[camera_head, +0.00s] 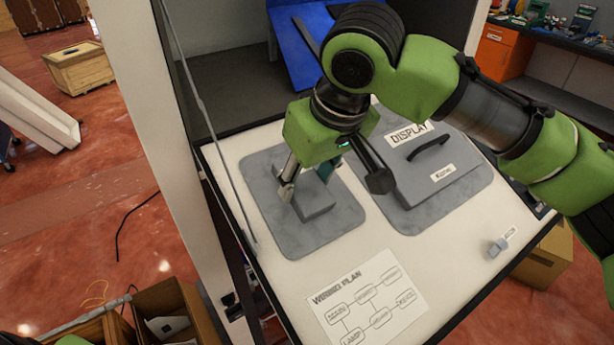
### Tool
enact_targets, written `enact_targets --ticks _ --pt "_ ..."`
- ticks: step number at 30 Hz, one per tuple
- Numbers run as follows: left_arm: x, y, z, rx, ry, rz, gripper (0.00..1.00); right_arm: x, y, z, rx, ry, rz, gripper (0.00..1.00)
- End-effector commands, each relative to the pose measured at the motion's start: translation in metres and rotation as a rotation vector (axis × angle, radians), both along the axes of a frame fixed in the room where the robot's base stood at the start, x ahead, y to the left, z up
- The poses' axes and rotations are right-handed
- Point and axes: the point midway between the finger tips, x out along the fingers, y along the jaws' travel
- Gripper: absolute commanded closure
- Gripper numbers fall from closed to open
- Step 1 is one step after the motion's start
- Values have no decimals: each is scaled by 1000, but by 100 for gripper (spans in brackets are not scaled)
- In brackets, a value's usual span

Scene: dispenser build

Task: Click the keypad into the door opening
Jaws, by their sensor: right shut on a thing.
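My right gripper (307,184) reaches in from the upper right and points down over the left grey mat. It is shut on a small grey block (316,203), which may be the keypad; no keys or label can be read on it. The block is at or just above the grey mat (310,238); I cannot tell whether it touches. No door opening can be made out for certain. My left gripper is not in view.
A grey box labelled DISPLAY (440,172) with a black handle lies on another mat to the right. A WIRING PLAN sheet (367,302) lies in front. A small grey part (498,246) sits near the right edge. A blue panel (300,48) stands behind.

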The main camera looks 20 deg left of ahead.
Motion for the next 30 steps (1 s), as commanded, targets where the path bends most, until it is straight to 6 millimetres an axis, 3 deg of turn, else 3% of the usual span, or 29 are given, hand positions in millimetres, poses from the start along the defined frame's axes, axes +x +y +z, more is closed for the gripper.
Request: enact_targets --ticks 11,12,13,21,23,24,30 --pt "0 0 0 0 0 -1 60 0 1 1 3 -2 0 84" --pt "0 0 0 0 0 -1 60 0 0 1 3 -2 0 48" --pt "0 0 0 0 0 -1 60 0 0 1 3 -2 0 41" --pt "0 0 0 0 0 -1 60 0 0 1 2 -1 0 39" --pt "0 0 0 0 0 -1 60 0 0 0 -1 1 0 25" --pt "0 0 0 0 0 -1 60 0 0 0 -1 1 0 23" --pt "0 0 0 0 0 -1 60 0 0 0 0 0 0 23"
